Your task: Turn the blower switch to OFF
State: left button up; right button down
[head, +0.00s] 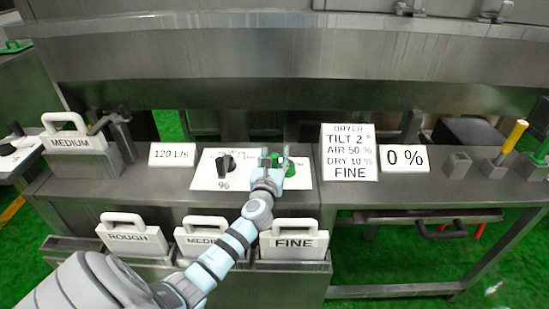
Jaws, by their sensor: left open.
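A white control panel (203,178) lies on the grey metal bench. It carries a black knob (225,165) with a small marking under it that looks like "%". To its right on the same panel is a green switch (290,168), partly hidden by my gripper. My left gripper (275,156) is open with its fingers up at the green switch. I cannot tell whether they touch it. The switch's label and position are hidden. My right gripper is not in view.
Signs stand along the bench: "120 L/s" (172,154), a dryer sign (348,153) and "0 %" (404,158). Handled plates "ROUGH" (133,239) and "FINE" (294,243) hang in front below, with another between. A "MEDIUM" plate (69,142) stands left. A yellow-handled lever (514,136) is at right.

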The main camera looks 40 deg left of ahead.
pick_arm(q)
grip_shut()
jog(key=shift+d, duration=0.1)
dwell(0.3)
